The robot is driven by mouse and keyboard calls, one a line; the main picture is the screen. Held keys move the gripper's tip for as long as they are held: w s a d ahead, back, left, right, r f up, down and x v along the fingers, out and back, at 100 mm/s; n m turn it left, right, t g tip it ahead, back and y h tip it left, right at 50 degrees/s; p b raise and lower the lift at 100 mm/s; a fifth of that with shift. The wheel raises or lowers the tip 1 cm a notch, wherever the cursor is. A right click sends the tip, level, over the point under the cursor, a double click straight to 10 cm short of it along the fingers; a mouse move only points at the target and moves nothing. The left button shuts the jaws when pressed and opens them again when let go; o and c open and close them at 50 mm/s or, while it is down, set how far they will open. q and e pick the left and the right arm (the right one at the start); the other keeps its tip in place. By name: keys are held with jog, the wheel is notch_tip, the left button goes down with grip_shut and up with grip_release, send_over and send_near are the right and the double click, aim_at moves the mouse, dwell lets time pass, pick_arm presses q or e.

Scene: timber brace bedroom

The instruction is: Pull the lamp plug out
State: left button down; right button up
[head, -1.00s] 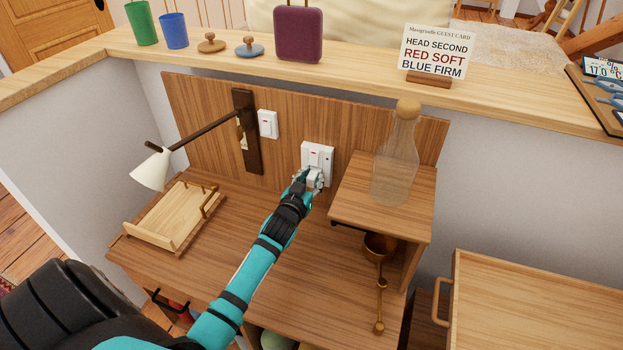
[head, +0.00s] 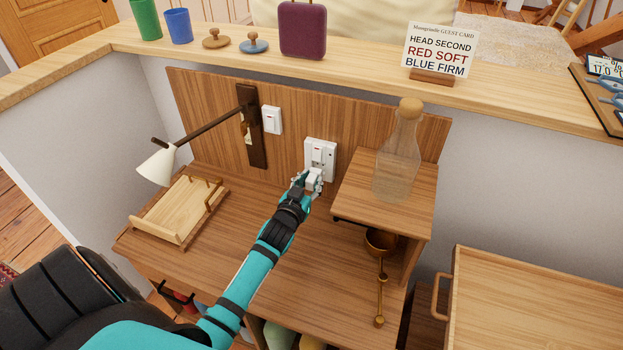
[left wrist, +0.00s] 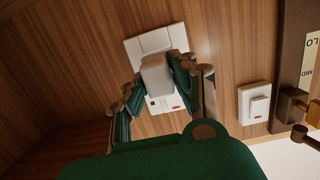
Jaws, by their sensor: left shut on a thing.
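The white lamp plug (left wrist: 156,75) is between the fingers of my left gripper (left wrist: 158,85) in the left wrist view. In the head view the plug (head: 313,182) shows just below and in front of the white socket plate (head: 320,150). Dark slots show on the plate, and the plug looks drawn off its face; its pins are hidden. The plate also shows behind the plug in the left wrist view (left wrist: 147,45). My left gripper (head: 308,183) is shut on the plug. The wall lamp (head: 157,164) has a white shade on a dark arm. My right gripper is not in view.
A wooden tray (head: 180,210) lies on the desk at left. A glass bottle (head: 398,155) stands on the raised shelf (head: 360,205) close to the right of my gripper. A white switch (head: 272,120) is left of the socket. The desk middle is clear.

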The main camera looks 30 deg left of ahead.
aim_at(309, 186)
pick_arm(q)
jog(key=shift+f+p+v, duration=0.15)
jog(key=shift+p+v, duration=0.25)
jog(key=shift+v, duration=0.4)
jog(key=shift+f+p+v, duration=0.1)
jog(key=shift+p+v, duration=0.3)
jog(key=shift+v, duration=0.4)
jog(key=shift+s, duration=0.2)
jog(key=shift+s, duration=0.1)
jog(key=shift+d, duration=0.1)
